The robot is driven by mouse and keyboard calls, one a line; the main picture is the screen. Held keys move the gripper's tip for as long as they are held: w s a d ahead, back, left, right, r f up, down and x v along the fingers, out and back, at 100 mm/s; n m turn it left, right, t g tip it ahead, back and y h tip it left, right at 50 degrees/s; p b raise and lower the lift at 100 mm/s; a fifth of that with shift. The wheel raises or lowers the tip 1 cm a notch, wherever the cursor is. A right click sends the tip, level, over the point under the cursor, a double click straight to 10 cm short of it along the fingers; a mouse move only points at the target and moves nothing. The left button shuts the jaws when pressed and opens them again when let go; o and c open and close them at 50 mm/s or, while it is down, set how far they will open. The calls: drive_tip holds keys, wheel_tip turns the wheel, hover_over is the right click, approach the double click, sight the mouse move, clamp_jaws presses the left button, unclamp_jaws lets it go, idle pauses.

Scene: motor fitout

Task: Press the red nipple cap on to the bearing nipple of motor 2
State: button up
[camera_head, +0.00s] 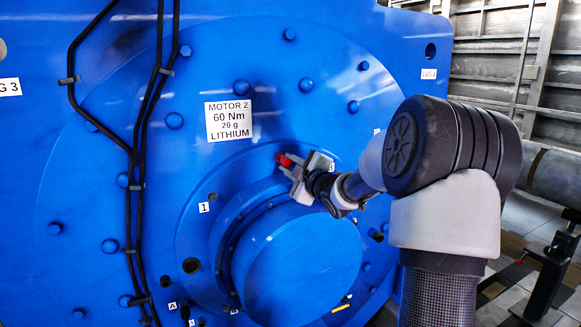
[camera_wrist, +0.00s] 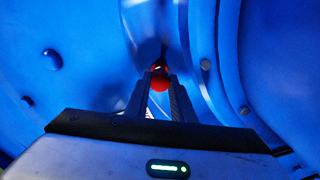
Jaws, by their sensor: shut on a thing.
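The blue motor 2 (camera_head: 110,200) fills most of the head view, with a white label (camera_head: 229,120) reading "MOTOR 2 60 Nm 20 g LITHIUM". My gripper (camera_head: 293,168) is at the upper part of the motor's round hub, close to the blue face. It is shut on the red nipple cap (camera_head: 285,160), which sticks out at the fingertips. In the wrist view the red cap (camera_wrist: 160,80) sits between the two finger ends. The bearing nipple is not clearly visible; I cannot tell whether the cap touches it.
Black cables (camera_head: 145,150) run down the motor face at left. Bolt heads (camera_head: 174,121) stand out around it. The round blue hub cover (camera_head: 300,265) protrudes below my gripper. A black stand (camera_head: 550,275) is on the floor at right.

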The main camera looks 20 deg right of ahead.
drive_tip(key=shift+w+a, duration=0.1)
drive_tip(key=shift+w, duration=1.05)
drive_tip(key=o, duration=1.1)
drive_tip(key=shift+b, duration=0.3)
drive_tip(key=s, duration=1.7)
drive_tip(key=shift+s+d+r+b, duration=0.2)
drive_tip(key=shift+d+b, duration=0.2)
drive_tip(key=shift+d, duration=0.05)
